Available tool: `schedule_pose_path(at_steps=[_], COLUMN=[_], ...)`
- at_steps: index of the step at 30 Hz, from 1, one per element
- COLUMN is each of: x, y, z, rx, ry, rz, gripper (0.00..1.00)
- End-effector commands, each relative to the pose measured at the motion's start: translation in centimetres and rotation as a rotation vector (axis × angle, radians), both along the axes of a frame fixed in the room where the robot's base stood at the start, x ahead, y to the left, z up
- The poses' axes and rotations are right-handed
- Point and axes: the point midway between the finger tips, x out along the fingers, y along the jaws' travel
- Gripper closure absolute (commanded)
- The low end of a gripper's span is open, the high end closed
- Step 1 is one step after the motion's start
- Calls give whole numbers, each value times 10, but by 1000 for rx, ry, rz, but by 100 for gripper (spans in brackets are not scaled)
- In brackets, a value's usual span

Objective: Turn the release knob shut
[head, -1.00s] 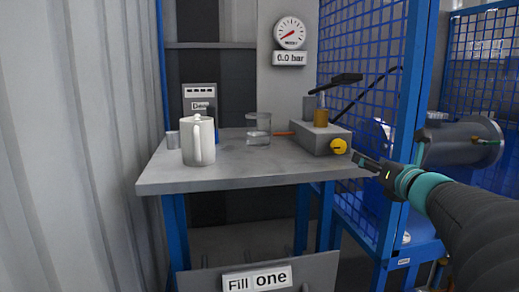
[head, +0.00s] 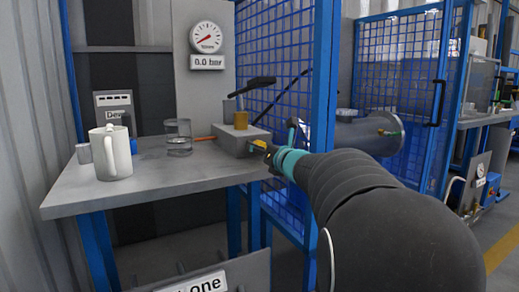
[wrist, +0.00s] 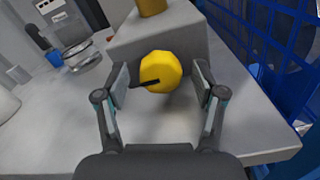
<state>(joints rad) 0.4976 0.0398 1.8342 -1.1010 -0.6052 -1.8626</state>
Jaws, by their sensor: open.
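The yellow release knob (wrist: 161,72) is on the front of a grey pump block (wrist: 188,40), with a dark mark on its face. In the head view the block (head: 237,143) sits at the right end of the table, and the knob (head: 259,144) is partly hidden by my arm. My gripper (wrist: 161,85) is open, with one finger on each side of the knob in the wrist view. I cannot tell whether the fingers touch it. The gauge (head: 206,38) above a "0.0 bar" sign points to the lower left.
A white jug (head: 112,152) and a glass beaker (head: 178,138) stand on the grey table (head: 150,179). Blue mesh fencing (head: 270,45) stands close behind and to the right.

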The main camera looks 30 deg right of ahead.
Motion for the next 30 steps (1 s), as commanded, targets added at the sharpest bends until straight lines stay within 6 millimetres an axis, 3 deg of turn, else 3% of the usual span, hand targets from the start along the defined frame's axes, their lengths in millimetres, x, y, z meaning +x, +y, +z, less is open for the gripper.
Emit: schedule_pose_path(at_steps=[5,12,13,22,30], x=[0,0,0,0,0], y=[0,0,0,1,0], z=[0,0,0,0,0], rx=[0,1,1,37,193], ry=[0,0,0,2,7], rz=[0,0,0,2,2], gripper=[31,88,91,91,91])
